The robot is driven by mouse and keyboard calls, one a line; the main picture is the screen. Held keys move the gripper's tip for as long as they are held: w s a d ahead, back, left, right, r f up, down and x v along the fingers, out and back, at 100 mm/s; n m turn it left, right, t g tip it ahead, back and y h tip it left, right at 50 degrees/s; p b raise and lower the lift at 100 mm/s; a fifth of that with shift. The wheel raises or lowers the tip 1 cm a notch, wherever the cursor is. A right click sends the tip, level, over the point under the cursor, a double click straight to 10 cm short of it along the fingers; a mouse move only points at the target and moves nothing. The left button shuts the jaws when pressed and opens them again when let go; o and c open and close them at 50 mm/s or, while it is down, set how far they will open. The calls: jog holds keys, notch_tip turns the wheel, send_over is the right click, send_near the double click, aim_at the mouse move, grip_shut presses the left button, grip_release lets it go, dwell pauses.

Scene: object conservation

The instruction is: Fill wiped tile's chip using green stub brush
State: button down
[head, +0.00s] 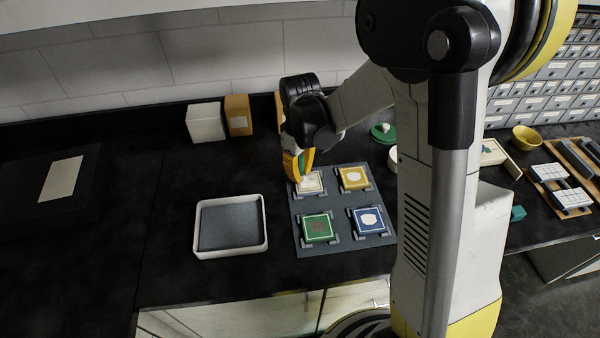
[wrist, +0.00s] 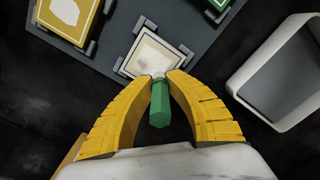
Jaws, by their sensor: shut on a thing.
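My gripper (wrist: 160,80) is shut on the green stub brush (wrist: 160,106), whose pale tip points at the near edge of the cream tile (wrist: 142,58). I cannot tell whether the tip touches it. The cream tile has a dark border line and a pale patch with a tan smear; it also shows in the head view (head: 311,187), under my gripper (head: 300,175). Beside it are a yellow tile (head: 354,178) and a blue tile (head: 370,220), each with a white patch, and a green tile (head: 317,228) with a reddish-brown patch.
The tiles sit in corner holders on a grey mat (head: 346,245). A white tray (head: 200,244) with a dark grey floor stands left of the mat. White and tan boxes (head: 205,123) stand at the back. A yellow bowl (head: 526,138) is at far right.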

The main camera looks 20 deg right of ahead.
aim_at(314, 178)
jog(key=shift+d, duration=0.2)
jog(key=shift+s+d, duration=0.25)
jog(key=shift+d, duration=0.7)
jog(key=shift+s+d, duration=0.2)
jog(key=shift+d, duration=0.75)
jog(key=shift+a, duration=0.15)
jog(key=shift+w+a+b, duration=0.15)
jog(key=shift+w+a, duration=0.1)
jog(key=shift+a, duration=0.7)
jog(key=shift+w+a+b, duration=0.15)
jog(key=shift+w+a, duration=0.05)
jog(key=shift+a, duration=0.75)
jog(key=shift+r, duration=0.1)
notch_tip(314, 178, up, 8)
jog(key=p, duration=0.5)
jog(key=shift+p, duration=0.4)
